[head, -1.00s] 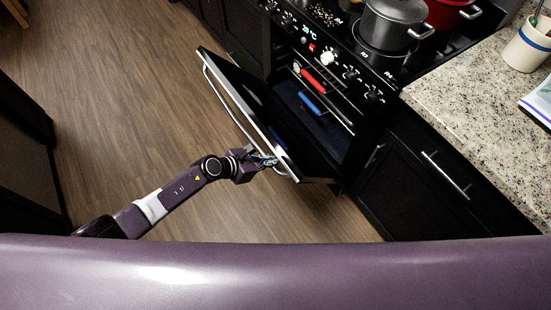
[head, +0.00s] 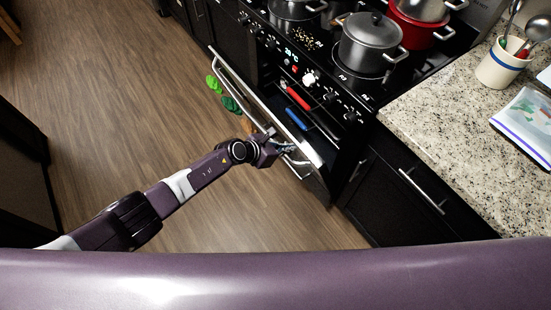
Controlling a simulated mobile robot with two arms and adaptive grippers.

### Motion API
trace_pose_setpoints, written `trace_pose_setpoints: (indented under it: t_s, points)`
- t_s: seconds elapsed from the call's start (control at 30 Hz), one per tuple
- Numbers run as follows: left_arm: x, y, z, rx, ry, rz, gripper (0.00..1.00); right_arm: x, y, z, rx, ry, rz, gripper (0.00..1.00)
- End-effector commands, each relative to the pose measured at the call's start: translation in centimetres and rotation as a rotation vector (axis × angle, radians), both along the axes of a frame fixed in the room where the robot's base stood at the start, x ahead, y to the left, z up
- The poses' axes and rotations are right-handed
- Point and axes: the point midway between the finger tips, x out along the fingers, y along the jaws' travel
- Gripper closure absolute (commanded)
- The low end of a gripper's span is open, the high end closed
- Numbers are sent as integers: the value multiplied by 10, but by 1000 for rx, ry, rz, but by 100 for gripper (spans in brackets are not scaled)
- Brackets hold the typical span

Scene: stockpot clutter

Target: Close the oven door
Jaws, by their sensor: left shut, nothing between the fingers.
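The black oven (head: 318,90) has its door (head: 262,103) partly open, tilted up close to the oven front. My left gripper (head: 288,148) is at the near end of the door, by the handle's near end and the door's top edge. It is shut and empty; I cannot tell exactly where it touches. My right gripper is not in view.
Pots, including a grey pot (head: 369,43) and a red pot (head: 417,29), stand on the cooktop. Green items (head: 229,102) show beside the door's outer face. A granite counter (head: 450,115) with a utensil crock (head: 501,66) is at right. The wooden floor (head: 130,90) at left is clear.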

Motion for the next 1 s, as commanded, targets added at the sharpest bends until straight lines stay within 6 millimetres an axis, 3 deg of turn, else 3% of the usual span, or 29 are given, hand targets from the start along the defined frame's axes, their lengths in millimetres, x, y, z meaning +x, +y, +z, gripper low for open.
trace_pose_setpoints:
  t_s: [0.03, 0.2, 0.4, 0.7, 1.0]
  points:
    - [11, -17, 9, -5, -7, -3, 100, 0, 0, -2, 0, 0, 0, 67]
    - [35, -52, 20, -4, -7, -4, 100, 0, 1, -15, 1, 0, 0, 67]
    - [54, -81, 28, -3, -5, -3, 100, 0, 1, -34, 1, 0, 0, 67]
    - [65, -98, 36, 0, -3, -2, 100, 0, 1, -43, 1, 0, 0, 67]
    - [65, -99, 37, 0, -2, -1, 100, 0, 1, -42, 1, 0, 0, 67]
